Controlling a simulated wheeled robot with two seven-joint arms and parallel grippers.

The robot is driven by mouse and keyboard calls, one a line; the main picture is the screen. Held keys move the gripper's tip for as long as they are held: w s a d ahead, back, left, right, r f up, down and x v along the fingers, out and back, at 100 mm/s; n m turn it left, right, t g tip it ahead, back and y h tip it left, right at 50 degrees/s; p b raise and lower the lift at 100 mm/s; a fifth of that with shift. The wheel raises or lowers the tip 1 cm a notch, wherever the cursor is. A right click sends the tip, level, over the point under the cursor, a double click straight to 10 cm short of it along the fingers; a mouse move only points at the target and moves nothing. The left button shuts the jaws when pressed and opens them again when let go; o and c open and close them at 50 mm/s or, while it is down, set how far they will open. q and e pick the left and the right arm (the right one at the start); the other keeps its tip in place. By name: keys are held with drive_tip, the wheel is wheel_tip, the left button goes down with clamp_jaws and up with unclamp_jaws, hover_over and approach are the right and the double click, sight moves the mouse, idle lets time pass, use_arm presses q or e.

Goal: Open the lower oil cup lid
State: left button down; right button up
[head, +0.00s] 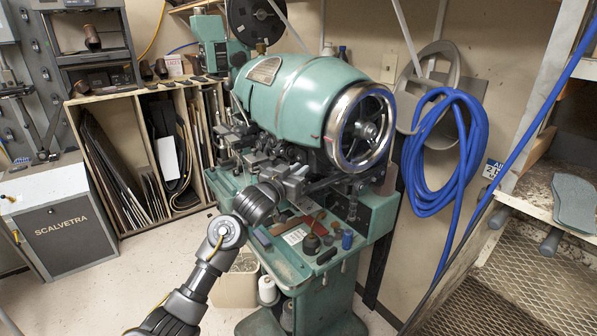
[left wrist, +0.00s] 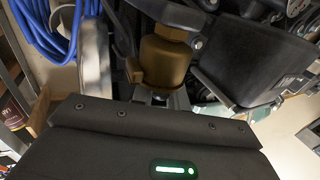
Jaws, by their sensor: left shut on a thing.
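The stitcher (head: 300,95) is a green machine with a large chrome handwheel. My left gripper (head: 279,184) reaches in at the front of its mechanism, below the green body. In the left wrist view a brass oil cup (left wrist: 165,62) stands just beyond the gripper's dark body, in line with its fingers. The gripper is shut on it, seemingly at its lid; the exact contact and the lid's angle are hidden. In the head view my gripper and the machine parts hide this cup. A small brass fitting (head: 262,47) shows on top of the body. My right gripper is not in view.
A green shelf (head: 325,262) below the mechanism carries small bottles and tools. A blue hose (head: 462,150) hangs on the wall at right. A wooden rack (head: 117,100) and a grey Scalvetra cabinet (head: 60,235) stand at left. The floor at lower left is open.

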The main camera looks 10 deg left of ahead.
use_arm(q)
drive_tip(key=shift+s+d+r+m+t+b, duration=0.15)
drive_tip(key=shift+m+t+b, duration=0.15)
drive_tip(key=shift+m+b, duration=0.7)
drive_tip(key=s+d+m+h+b, duration=0.1)
drive_tip(key=m+h+b, duration=0.2)
drive_tip(key=m, duration=0.3)
drive_tip(key=s+d+m+h+b, duration=0.1)
drive_tip(key=m+h+b, duration=0.2)
drive_tip(key=m+b, duration=0.3)
drive_tip(key=s+d+r+m+h+b, duration=0.1)
drive_tip(key=d+m+h+b, duration=0.1)
drive_tip(key=m+b, duration=0.3)
drive_tip(key=shift+s+r+m+h, duration=0.1)
drive_tip(key=shift+m+h, duration=0.3)
drive_tip(key=shift+m, duration=0.7)
